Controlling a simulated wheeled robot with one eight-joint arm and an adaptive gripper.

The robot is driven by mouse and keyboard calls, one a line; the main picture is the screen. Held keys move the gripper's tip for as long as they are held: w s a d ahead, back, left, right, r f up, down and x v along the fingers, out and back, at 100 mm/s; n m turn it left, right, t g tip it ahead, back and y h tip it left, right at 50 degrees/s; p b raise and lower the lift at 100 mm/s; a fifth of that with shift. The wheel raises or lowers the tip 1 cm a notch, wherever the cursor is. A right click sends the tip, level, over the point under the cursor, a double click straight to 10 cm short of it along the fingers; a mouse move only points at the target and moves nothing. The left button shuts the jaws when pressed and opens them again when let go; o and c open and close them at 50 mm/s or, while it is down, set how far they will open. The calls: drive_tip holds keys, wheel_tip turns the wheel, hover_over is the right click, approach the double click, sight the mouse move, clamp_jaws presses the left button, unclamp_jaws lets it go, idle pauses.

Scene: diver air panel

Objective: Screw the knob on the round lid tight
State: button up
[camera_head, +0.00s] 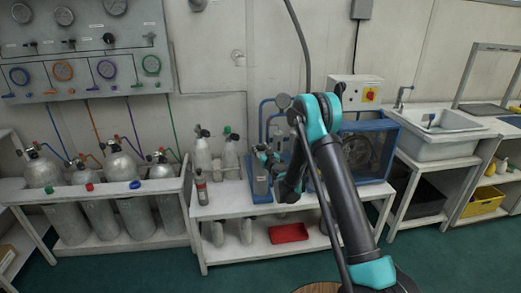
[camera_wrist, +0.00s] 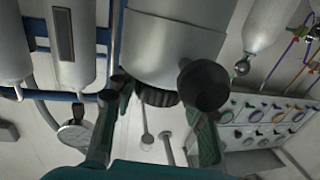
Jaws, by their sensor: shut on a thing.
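In the wrist view, which looks upside down, a dark ribbed knob (camera_wrist: 157,97) sits at the end of a wide grey cylinder. The round lid (camera_wrist: 165,70) is the cylinder's end next to the knob. My gripper (camera_wrist: 152,93) has one dark finger on each side of the knob and is shut on it. The right fingertip hides part of the lid and the knob's edge. In the head view, my gripper (camera_head: 266,154) is over the top of a grey cylinder (camera_head: 260,182) on the bench; the knob and lid are hidden there.
A blue-framed compressor (camera_head: 362,150) stands right of my arm. Grey bottles (camera_head: 231,157) and a small cylinder (camera_head: 201,187) stand to the left on the white bench (camera_head: 228,207). A red tray (camera_head: 289,233) lies on its lower shelf. Blue pipes (camera_wrist: 60,96) run close to my fingers.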

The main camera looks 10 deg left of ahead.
sight(261, 146)
drive_tip(key=o, duration=1.2)
wheel_tip(261, 146, up, 10)
drive_tip(key=shift+r, duration=0.1)
drive_tip(key=s+d+r+n+g+y, duration=0.15)
drive_tip(key=s+d, duration=0.25)
drive_tip(key=s, duration=0.4)
drive_tip(key=s+d+r+g, duration=0.3)
drive_tip(key=s+d, duration=0.1)
drive_tip(key=s, duration=0.3)
drive_tip(key=s+d+f+m+g+h, duration=0.2)
drive_tip(key=s+d+f+h, duration=0.1)
drive_tip(key=s+d, duration=0.5)
drive_tip(key=s+d+f+m+g+h, duration=0.2)
drive_tip(key=s+d+f, duration=0.4)
drive_tip(key=s, duration=0.9)
drive_tip(key=s+d+f+m+g+h, duration=0.2)
drive_tip(key=s+d+f+g+h, duration=0.1)
drive_tip(key=s+d, duration=0.7)
drive_tip(key=shift+s+f+m+h, duration=0.25)
drive_tip(key=shift+s+f+h, duration=0.2)
drive_tip(key=shift+s+f, duration=0.7)
